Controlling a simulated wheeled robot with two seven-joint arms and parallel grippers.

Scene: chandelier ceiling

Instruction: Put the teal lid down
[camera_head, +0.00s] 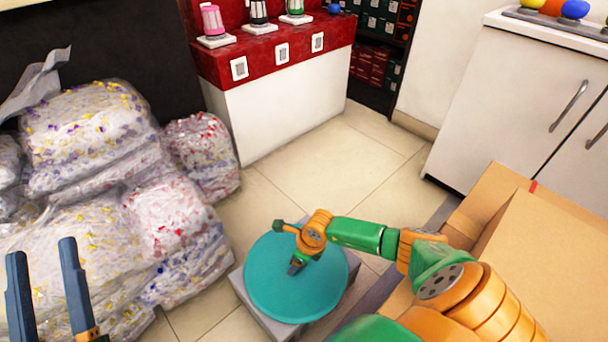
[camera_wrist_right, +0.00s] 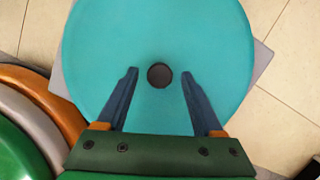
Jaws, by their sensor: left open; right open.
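The teal lid (camera_head: 270,287) is a round disc lying on a grey square-edged support (camera_head: 245,292) low near the floor, in the middle bottom of the head view. In the right wrist view the lid (camera_wrist_right: 215,50) fills the middle, with a small dark round knob (camera_wrist_right: 159,76) at its centre. My right gripper (camera_wrist_right: 159,82) is open over the lid, its fingers on either side of the knob and apart from it. In the head view my right arm hides part of the lid. My left gripper (camera_head: 40,250) is open and empty at the lower left.
Clear bags of coloured pieces (camera_head: 90,130) are piled at the left. Cardboard boxes (camera_head: 545,245) stand at the right, near my right arm. A red-topped white counter (camera_head: 290,105) and white cabinets (camera_head: 510,105) stand behind. The tiled floor (camera_head: 335,165) between is free.

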